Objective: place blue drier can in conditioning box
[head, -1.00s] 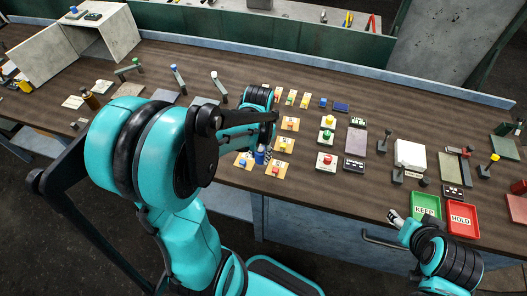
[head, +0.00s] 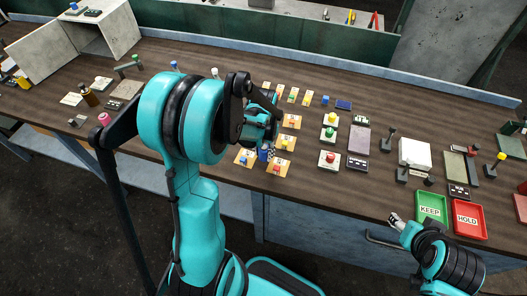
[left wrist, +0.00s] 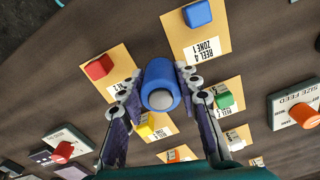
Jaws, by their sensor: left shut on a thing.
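The blue drier can (left wrist: 161,90) is a small blue cylinder with a pale round centre on its end. My left gripper (left wrist: 156,92) is shut on it, with one finger on each side in the left wrist view. In the head view the blue can (head: 264,154) shows below my left gripper (head: 266,148), over the yellow cards. I cannot tell its exact height above the table. A grey open-sided box (head: 115,28) at the upper left may be the conditioning box. My right gripper (head: 394,218) is at the lower right, near the green tray; its jaws are too small to read.
Yellow cards with coloured blocks lie around the can, including a REEL A ZONE 1 card (left wrist: 206,47) with a blue block. A green KEEP tray (head: 431,207) and red HOLD tray (head: 468,219) stand at the right. Several small items lie left of my left arm.

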